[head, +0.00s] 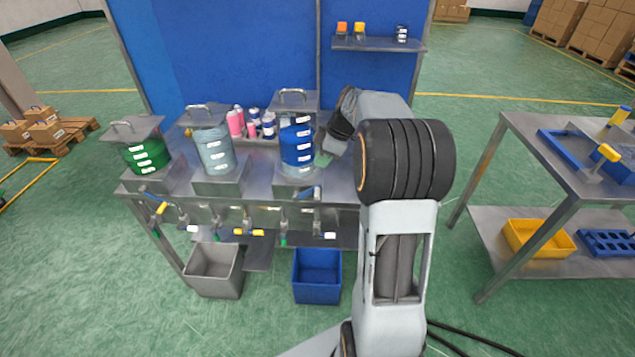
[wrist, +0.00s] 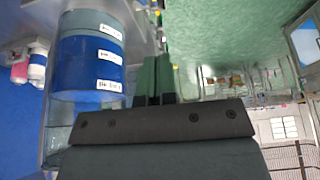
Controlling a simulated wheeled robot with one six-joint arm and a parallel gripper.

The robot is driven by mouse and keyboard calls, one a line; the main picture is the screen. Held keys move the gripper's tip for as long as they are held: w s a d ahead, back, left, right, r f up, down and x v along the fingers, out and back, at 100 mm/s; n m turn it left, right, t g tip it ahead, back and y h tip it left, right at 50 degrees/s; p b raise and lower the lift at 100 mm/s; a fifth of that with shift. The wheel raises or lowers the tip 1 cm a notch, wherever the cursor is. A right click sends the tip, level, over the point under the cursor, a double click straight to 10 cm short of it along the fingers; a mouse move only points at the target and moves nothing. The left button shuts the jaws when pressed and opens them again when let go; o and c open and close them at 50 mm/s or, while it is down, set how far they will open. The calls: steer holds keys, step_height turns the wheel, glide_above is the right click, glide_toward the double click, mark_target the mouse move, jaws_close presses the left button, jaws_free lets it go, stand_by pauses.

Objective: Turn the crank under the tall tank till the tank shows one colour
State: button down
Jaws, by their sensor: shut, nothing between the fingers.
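Three lidded tanks stand in a row on the steel bench. The right tank (head: 297,143) shows a blue band above a paler grey layer; it also fills the left of the wrist view (wrist: 88,68), upside down. The middle tank (head: 214,150) looks pale grey and the left tank (head: 147,153) green. I cannot tell for sure which counts as tall. Cranks and taps hang under the bench front, with a dark handle (head: 308,192) below the right tank. My gripper (head: 323,157) is just right of the right tank; its green fingers (wrist: 156,75) are shut and empty, away from the cranks.
A grey bin (head: 214,270) and a blue bin (head: 317,275) stand below the bench. Pink and white cans (head: 250,124) stand behind the tanks. A blue panel (head: 240,55) closes the back. A second table (head: 560,150) with trays is at right.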

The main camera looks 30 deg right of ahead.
glide_above(317, 192)
steer(key=a, duration=0.1)
step_height(317, 192, down, 6)
steer(key=f, duration=0.1)
steer(key=f+p, duration=0.1)
steer(key=f, duration=0.1)
steer(key=shift+d, duration=0.3)
steer(key=shift+s+d+f, duration=0.1)
steer(key=shift+d+f, duration=0.1)
steer(key=shift+f, duration=0.4)
